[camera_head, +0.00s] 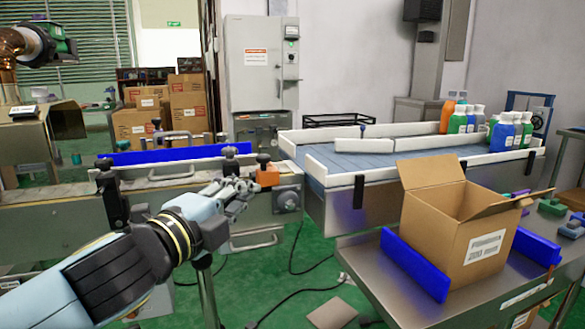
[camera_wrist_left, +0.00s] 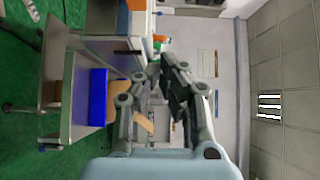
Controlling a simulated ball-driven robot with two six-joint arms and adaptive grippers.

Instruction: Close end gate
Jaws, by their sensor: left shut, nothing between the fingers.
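The blue-bedded conveyor (camera_head: 375,160) stands right of centre, with white rails along its sides. A short white bar (camera_head: 350,146) lies across its bed, and a white end piece (camera_head: 287,149) is at its left end. I cannot tell for certain which of these is the end gate. My left gripper (camera_head: 250,188) is shut and empty, in front of the machine left of the conveyor, close to an orange block (camera_head: 267,177). In the left wrist view the left gripper's fingers (camera_wrist_left: 165,75) are close together. My right gripper is not in view.
An open cardboard box (camera_head: 485,245) stands between blue guides (camera_head: 415,264) on a metal table at the right. Several coloured bottles stand at the conveyor's far right. A blue rail (camera_head: 180,154) runs along the left machine. Cables lie on the green floor.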

